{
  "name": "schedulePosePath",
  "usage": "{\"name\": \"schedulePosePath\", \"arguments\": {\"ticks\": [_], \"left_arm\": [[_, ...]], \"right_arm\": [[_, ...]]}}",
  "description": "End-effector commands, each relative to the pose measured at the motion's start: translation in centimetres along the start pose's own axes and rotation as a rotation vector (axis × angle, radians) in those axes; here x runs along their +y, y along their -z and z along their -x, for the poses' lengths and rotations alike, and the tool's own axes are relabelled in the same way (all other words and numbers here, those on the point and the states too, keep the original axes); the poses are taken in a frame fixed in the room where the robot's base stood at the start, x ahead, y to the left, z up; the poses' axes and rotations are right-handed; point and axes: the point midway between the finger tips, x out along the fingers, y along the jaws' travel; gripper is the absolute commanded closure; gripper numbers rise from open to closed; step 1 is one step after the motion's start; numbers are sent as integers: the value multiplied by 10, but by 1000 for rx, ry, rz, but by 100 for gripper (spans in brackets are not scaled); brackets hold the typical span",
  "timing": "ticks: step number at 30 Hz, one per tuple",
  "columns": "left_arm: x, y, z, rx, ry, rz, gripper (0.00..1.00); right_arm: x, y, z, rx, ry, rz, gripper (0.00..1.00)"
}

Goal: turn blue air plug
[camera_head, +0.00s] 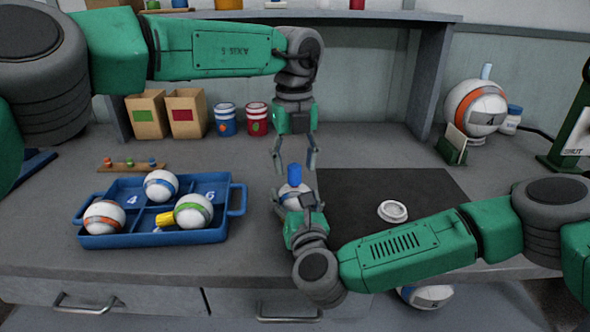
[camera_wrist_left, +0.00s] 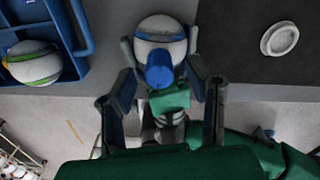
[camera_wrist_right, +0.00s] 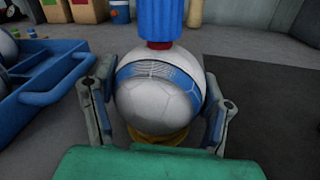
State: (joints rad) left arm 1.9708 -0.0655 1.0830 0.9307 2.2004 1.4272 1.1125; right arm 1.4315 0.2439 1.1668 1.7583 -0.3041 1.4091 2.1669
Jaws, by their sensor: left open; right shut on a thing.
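A white ball with a blue band (camera_wrist_right: 158,88) is held between the fingers of my right gripper (camera_wrist_right: 160,110), above the counter just right of the blue tray. The blue air plug (camera_wrist_right: 159,20) stands upright on top of the ball, with a red part at its base. In the head view the plug (camera_head: 294,174) shows just below my left gripper (camera_head: 310,150), which is open and points down. In the left wrist view the plug (camera_wrist_left: 160,68) lies between the open fingers, apart from both. The ball's lower part is hidden in the head view.
A blue tray (camera_head: 238,200) holds several banded balls and a yellow plug (camera_head: 165,219). A dark mat (camera_head: 350,190) with a white ring-like disc (camera_head: 393,211) lies to the right. Paper bags (camera_head: 187,113) and cans (camera_head: 257,119) stand behind. An orange-banded ball (camera_head: 475,107) sits back right.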

Motion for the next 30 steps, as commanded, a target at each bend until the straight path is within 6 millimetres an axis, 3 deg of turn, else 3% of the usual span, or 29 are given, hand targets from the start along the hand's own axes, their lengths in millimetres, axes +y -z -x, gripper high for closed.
{"name": "schedulePosePath", "arguments": {"ticks": [6,14,15,18,19,30], "left_arm": [[0,0,-17,0,1,-1,56],[0,0,-19,0,1,-1,56],[0,0,-18,0,1,-1,60],[0,0,-18,0,1,-1,95],[0,0,-18,0,1,-1,100],[-1,1,-18,1,2,-34,100]], "right_arm": [[0,0,0,0,0,0,62],[0,0,0,0,0,0,62],[0,0,0,0,0,0,62],[0,0,0,0,0,0,62],[0,0,0,0,0,0,62],[0,0,0,0,-1,0,62]]}}
